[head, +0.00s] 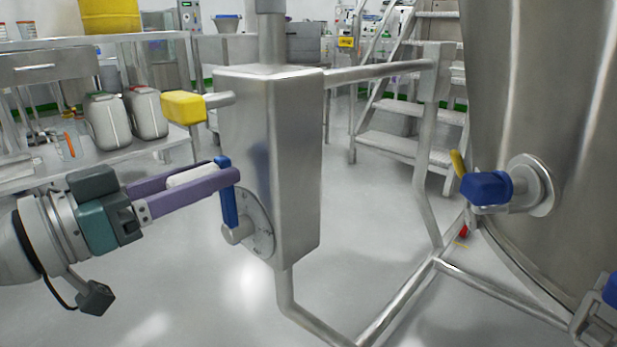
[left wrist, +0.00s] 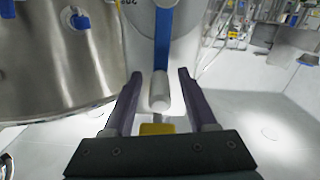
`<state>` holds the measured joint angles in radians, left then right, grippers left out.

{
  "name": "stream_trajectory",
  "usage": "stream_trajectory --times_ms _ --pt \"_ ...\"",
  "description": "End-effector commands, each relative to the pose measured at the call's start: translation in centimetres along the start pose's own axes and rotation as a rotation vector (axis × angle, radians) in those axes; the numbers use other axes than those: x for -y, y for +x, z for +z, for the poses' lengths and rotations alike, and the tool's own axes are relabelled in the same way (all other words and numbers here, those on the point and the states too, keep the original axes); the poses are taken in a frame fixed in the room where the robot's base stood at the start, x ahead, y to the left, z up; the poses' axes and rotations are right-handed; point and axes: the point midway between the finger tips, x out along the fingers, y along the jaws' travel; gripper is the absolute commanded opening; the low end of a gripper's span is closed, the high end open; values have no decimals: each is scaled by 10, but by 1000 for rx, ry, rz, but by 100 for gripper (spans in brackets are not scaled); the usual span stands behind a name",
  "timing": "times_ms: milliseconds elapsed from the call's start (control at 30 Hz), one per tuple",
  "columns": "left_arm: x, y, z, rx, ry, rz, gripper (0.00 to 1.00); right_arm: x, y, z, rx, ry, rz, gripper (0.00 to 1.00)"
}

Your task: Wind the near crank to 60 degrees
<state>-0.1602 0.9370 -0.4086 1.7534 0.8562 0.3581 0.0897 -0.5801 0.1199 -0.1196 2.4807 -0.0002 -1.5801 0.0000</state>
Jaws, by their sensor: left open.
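The crank has a blue arm (head: 228,195) that stands nearly upright from a round hub (head: 238,234) on a grey marked dial (head: 262,230). Its white handle (head: 190,177) sticks out toward my left gripper from the top of the arm. My left gripper (head: 225,175) has purple fingers, open on either side of the handle. In the left wrist view the white handle (left wrist: 160,92) lies between the fingers (left wrist: 158,88), with a gap on both sides. The blue arm (left wrist: 162,45) shows beyond it. My right gripper is not in view.
The crank is on a steel box (head: 290,170) on a pipe frame. A steel tank (head: 540,110) with a blue valve (head: 487,187) stands at right. White jugs (head: 108,122) stand on a bench at left.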

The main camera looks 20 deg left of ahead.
Motion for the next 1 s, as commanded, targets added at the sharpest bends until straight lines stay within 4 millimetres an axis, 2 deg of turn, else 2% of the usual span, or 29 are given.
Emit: stream_trajectory --times_ms 133,467,900,967,1000 --pt "0 12 1 -1 -1 0 57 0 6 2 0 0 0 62" --pt "0 14 0 2 -1 0 56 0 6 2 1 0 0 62" --pt "0 14 0 2 -1 0 6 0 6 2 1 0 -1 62" --pt "0 14 0 2 -1 0 0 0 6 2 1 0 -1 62" --pt "0 14 0 2 -1 0 0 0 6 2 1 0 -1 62"
